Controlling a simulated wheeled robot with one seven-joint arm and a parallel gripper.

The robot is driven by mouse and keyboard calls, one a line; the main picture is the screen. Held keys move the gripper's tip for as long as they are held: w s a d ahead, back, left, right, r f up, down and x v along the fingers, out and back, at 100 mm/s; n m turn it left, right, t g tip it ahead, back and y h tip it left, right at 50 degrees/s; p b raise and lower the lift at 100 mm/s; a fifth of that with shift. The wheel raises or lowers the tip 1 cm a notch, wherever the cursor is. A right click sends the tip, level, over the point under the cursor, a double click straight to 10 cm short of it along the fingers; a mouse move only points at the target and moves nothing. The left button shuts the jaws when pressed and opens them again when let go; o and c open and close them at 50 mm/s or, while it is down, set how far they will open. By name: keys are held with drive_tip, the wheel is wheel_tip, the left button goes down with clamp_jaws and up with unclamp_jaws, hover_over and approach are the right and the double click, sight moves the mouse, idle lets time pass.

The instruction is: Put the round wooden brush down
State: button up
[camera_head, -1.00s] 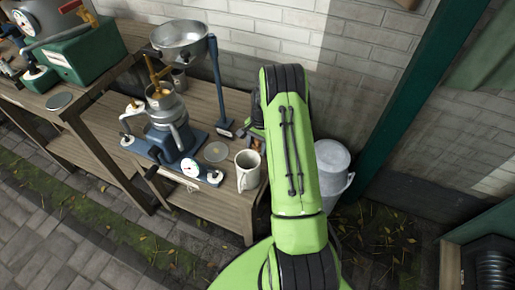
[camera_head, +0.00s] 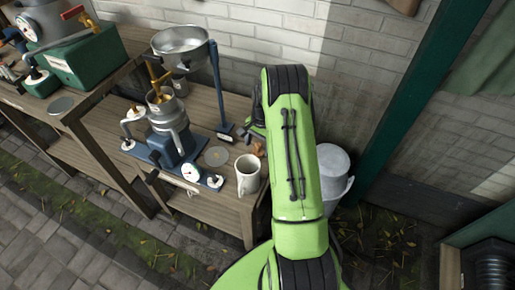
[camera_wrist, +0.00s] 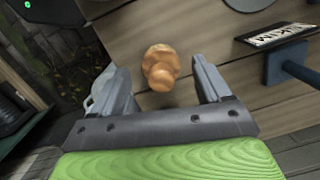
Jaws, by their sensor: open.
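The round wooden brush (camera_wrist: 161,68) stands on the wooden shelf top in the wrist view, a turned, orange-brown piece with a rounded knob. It lies between the two fingers of my gripper (camera_wrist: 159,64), with a gap on each side, so neither finger touches it. My gripper is open. In the head view a small brown patch of the brush (camera_head: 259,149) shows beside my green arm, near the mug. My arm hides most of my gripper there.
A pale mug (camera_head: 248,177) stands just left of the brush. A blue separator (camera_head: 172,140) with a dial and a metal bowl (camera_head: 181,45) stands further left. A metal churn (camera_head: 333,172) stands right of my arm. A labelled plate (camera_wrist: 277,36) lies right in the wrist view.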

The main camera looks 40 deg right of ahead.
drive_tip(key=r, duration=0.3)
drive_tip(key=r+p, duration=0.1)
drive_tip(key=r, duration=0.2)
drive_tip(key=d+r+p, duration=0.1)
drive_tip(key=r, duration=0.2)
drive_tip(key=s+a+r+n+t+h, duration=0.1)
drive_tip(key=s+a+r+n, duration=0.2)
drive_tip(key=a+r, duration=0.45)
drive_tip(key=s+a+r+n+t, duration=0.1)
drive_tip(key=s+a+r+n, duration=0.3)
drive_tip(key=r, duration=0.7)
drive_tip(key=s+a+r+n+t, duration=0.1)
drive_tip(key=s+a+r+n, duration=0.1)
drive_tip(key=s+a, duration=0.3)
drive_tip(key=s+a+r+n+t, duration=0.2)
drive_tip(key=s+a+n, duration=0.3)
drive_tip(key=s, duration=0.8)
drive_tip(key=shift+a+t, duration=0.25)
drive_tip(key=shift+t, duration=0.05)
drive_tip(key=shift+r, duration=0.1)
